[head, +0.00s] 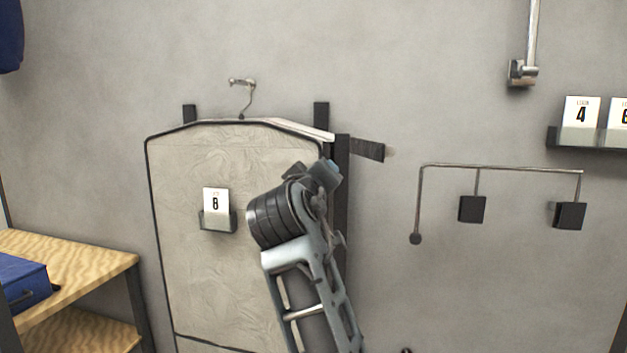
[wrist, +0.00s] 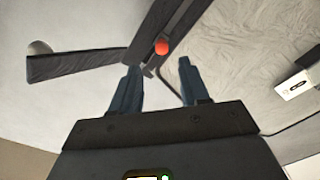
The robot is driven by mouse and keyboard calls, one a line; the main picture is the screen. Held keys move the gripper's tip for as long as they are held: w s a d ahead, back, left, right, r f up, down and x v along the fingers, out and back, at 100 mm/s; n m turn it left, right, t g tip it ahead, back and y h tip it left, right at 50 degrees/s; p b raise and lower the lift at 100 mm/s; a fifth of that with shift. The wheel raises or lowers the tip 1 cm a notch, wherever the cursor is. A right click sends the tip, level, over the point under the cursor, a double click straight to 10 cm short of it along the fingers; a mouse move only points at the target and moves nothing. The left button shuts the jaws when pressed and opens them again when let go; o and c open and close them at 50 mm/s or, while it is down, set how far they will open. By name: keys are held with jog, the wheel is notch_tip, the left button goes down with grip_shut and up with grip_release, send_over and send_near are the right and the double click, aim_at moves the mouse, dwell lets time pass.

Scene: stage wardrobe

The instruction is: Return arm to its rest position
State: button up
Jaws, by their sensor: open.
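My arm rises from the lower middle of the head view, in front of the right part of a pale garment bag (head: 185,270) with dark edging. My gripper (wrist: 158,85) shows in the wrist view, its two fingers apart with nothing between them. The bag's creased cloth (wrist: 255,50) fills the right of that view. An orange-red ball-like tip (wrist: 162,47) shows just beyond the fingers; I cannot tell what it belongs to. In the head view my gripper's fingers are mostly hidden behind my wrist.
The bag hangs under a hook (head: 243,95) and carries a card marked 8 (head: 215,203). A dark bar (head: 366,149) juts out right of my wrist. A thin rail (head: 500,167) with dark blocks is farther right. A wooden shelf (head: 90,262) with a blue case (head: 22,282) stands left.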

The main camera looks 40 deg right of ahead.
jog(key=s+a+f+n+t+y, duration=0.1)
jog(key=s+a+f+n+y, duration=0.2)
jog(key=f, duration=0.5)
jog(key=s+a+f+t+y, duration=0.1)
jog(key=s+a+f+y, duration=0.2)
jog(key=f, duration=0.5)
jog(key=s+a+f+n+t+y, duration=0.2)
jog(key=s+f, duration=0.3)
jog(key=f, duration=0.3)
jog(key=s+a+f+y, duration=0.2)
jog(key=s+a+f, duration=0.15)
jog(key=s, duration=0.35)
jog(key=s+a+f+y, duration=0.2)
jog(key=s+f, duration=0.2)
jog(key=s, duration=0.3)
jog(key=s+a+r+m+y, duration=0.1)
jog(key=s+r+m, duration=0.1)
jog(key=s, duration=0.9)
jog(key=s+a+r+m+y, duration=0.1)
jog(key=s+a, duration=0.1)
jog(key=s, duration=0.9)
jog(key=shift+s+a+r+m+g, duration=0.25)
jog(key=shift+s+r+m+g, duration=0.05)
jog(key=shift+r+m, duration=0.1)
